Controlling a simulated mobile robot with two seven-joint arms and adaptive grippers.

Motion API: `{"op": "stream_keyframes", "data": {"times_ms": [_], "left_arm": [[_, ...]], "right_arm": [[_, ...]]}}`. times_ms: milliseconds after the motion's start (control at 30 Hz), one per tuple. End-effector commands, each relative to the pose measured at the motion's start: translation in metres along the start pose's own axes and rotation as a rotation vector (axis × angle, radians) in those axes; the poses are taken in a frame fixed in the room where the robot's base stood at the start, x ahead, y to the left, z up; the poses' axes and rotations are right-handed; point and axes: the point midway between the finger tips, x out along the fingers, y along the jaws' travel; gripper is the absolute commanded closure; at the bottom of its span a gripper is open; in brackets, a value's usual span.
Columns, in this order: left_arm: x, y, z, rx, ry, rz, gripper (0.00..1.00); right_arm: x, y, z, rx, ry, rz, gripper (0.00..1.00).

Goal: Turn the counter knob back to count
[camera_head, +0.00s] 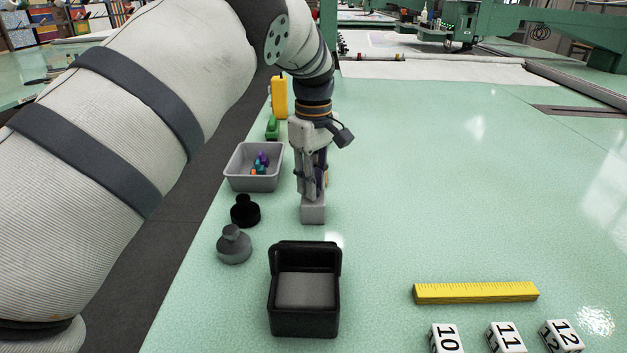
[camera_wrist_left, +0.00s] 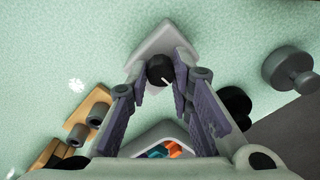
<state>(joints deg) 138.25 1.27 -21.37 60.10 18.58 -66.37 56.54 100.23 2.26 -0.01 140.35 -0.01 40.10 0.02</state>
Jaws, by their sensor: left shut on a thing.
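The counter (camera_head: 313,213) is a small light grey block standing on the green table, under my left gripper. In the left wrist view the counter (camera_wrist_left: 160,40) shows as a grey body with a round black knob (camera_wrist_left: 160,68) that bears a white pointer mark. My left gripper (camera_head: 314,190) points straight down, its purple-padded fingers on either side of the knob and shut on it. The knob is hidden behind the fingers in the head view. What the pointer is set to cannot be read. My right gripper is in neither view.
A grey bin (camera_head: 253,183) with coloured pieces, a black weight (camera_head: 245,212) and a grey weight (camera_head: 234,246) stand left. An open black box (camera_head: 304,321) is in front. A yellow ruler (camera_head: 475,292) and numbered blocks (camera_head: 506,338) lie right. The table's right middle is clear.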

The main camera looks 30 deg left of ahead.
Motion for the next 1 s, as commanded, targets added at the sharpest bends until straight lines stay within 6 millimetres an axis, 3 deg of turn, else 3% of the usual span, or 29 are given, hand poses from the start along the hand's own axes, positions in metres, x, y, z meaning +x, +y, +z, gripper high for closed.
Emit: {"op": "stream_keyframes", "data": {"times_ms": [233,267,333,667,767,1000], "left_arm": [[0.002,-0.001,0.000,-0.001,-0.002,-0.004,1.00],[0.002,-0.001,0.000,-0.001,-0.002,-0.004,0.75],[0.001,-0.001,0.000,0.000,-0.002,-0.004,0.59],[-0.003,0.000,0.000,0.001,-0.001,0.000,0.59],[-0.020,0.001,0.000,0.001,0.000,0.003,0.59],[-0.085,0.000,-0.001,0.000,0.000,0.002,0.59]], "right_arm": [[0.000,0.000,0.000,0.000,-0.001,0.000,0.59],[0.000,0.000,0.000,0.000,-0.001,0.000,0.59],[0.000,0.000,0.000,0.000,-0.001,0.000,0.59],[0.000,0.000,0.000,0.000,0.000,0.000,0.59],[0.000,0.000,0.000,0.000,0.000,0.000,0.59],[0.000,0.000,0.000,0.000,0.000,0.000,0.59]]}}
